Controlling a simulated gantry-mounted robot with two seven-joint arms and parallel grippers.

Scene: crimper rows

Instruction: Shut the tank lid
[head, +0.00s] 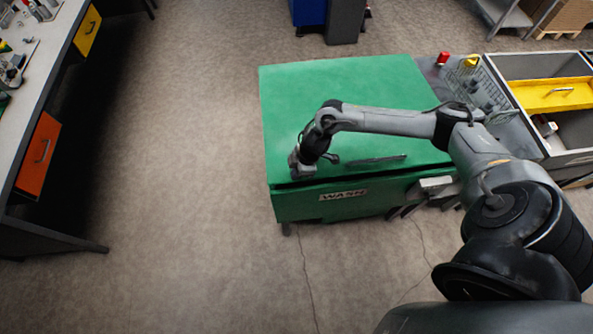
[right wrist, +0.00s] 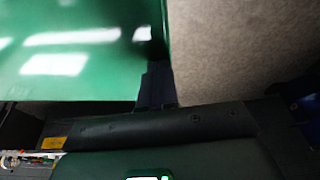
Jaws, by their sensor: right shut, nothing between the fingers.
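The green tank (head: 300,208) stands on the floor in the middle of the head view, with a WASH label on its front. Its green lid (head: 350,90) lies over the top, flat or nearly so. A dark line shows between the lid's front edge and the tank; I cannot tell whether the lid is fully seated. A dark bar handle (head: 376,160) is near that edge. My right gripper (head: 299,172) is shut and empty at the lid's front left corner; contact is unclear. In the right wrist view, its dark fingers (right wrist: 156,86) are beside the lid (right wrist: 70,50). My left gripper is not in view.
A grey bench with an orange drawer (head: 38,152) and a yellow drawer (head: 87,31) stands at the left. Right of the tank are a wire basket (head: 478,88), a red item (head: 443,58) and an open grey bin with a yellow tray (head: 552,95). The floor left of the tank is clear.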

